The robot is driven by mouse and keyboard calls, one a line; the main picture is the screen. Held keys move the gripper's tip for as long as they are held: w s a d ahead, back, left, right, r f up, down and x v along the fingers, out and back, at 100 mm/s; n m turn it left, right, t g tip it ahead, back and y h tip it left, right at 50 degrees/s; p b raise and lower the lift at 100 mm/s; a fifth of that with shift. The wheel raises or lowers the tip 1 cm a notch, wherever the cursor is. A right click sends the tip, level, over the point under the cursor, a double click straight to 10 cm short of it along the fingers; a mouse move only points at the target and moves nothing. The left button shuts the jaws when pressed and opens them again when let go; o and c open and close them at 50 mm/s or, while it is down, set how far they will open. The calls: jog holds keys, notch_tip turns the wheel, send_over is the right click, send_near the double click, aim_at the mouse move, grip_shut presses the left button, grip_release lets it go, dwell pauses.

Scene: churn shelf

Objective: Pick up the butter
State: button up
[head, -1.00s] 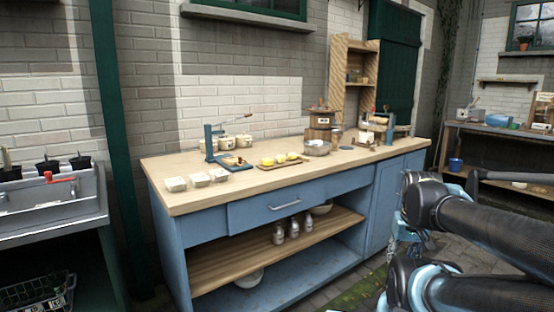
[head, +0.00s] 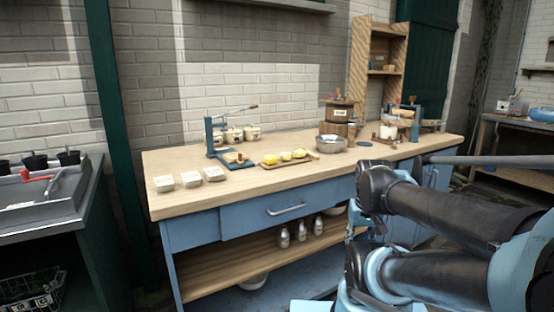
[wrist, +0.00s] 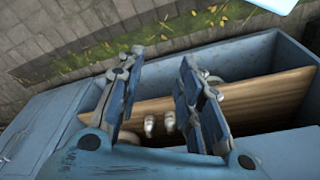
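In the head view my arm is at the right, in front of the worktop, and the fingertips are not clear.
The blue workbench (head: 240,222) carries a blue press (head: 210,138), a metal bowl (head: 330,143) and a wooden churn (head: 340,117). A sink (head: 45,205) is at the left. The worktop's front middle is clear.

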jog(key=shift+d, duration=0.15)
jog(key=o, duration=0.4)
jog(key=shift+s+r, duration=0.1)
jog(key=shift+r, duration=0.05)
jog(key=shift+c, duration=0.2)
notch_tip(320, 180, up, 30)
jog(key=n+t+y, duration=0.1)
jog(key=n+y, duration=0.1)
jog(key=n, duration=0.5)
send_over(286, 152)
jog(key=s+d, duration=0.3)
jog(key=s, duration=0.3)
jog(key=x, duration=1.1)
jog(key=w+x, duration=0.1)
jog(key=x, duration=0.4)
jog(key=shift+a, duration=0.1)
jog(key=c, duration=0.8)
